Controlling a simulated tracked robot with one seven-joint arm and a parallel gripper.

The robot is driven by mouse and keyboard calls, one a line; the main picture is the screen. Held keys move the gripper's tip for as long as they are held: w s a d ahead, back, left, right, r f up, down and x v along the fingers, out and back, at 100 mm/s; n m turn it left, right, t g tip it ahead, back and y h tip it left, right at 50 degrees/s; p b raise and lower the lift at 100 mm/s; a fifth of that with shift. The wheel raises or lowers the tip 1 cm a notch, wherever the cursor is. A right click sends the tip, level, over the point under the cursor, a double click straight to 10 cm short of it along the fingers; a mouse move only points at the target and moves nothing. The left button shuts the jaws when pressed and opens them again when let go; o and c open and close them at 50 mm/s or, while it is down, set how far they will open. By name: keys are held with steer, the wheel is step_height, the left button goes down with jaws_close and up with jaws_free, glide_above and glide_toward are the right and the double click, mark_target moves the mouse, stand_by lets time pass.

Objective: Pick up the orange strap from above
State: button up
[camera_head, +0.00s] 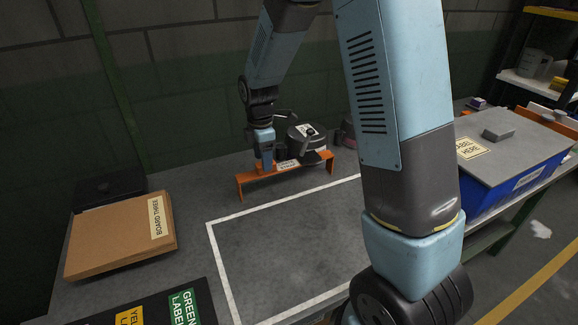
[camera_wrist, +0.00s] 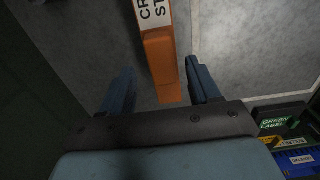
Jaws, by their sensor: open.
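The orange strap (camera_head: 250,176) stands on the grey table like a low bridge, with a bent leg at each end and a white label on top. In the wrist view the strap (camera_wrist: 161,60) runs from the top edge down between my fingers, with part of its label showing. My gripper (camera_wrist: 160,88) is open, one blue finger on each side of the strap, with gaps on both sides. In the head view my gripper (camera_head: 265,160) is over the strap, left of its label.
A dark round pot-like object (camera_head: 306,138) is close behind the strap. A cardboard board (camera_head: 115,235) marked BOARD THREE lies at left. A white-outlined area (camera_head: 280,235) in front is clear where visible. A blue bin (camera_head: 520,180) with a grey lid is at right.

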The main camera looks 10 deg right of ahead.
steer(key=shift+d+f, duration=0.15)
steer(key=shift+f, duration=1.35)
steer(key=shift+d+f, duration=0.15)
steer(key=shift+f, duration=1.3)
steer(key=shift+c, duration=0.2)
steer(key=c, duration=0.8)
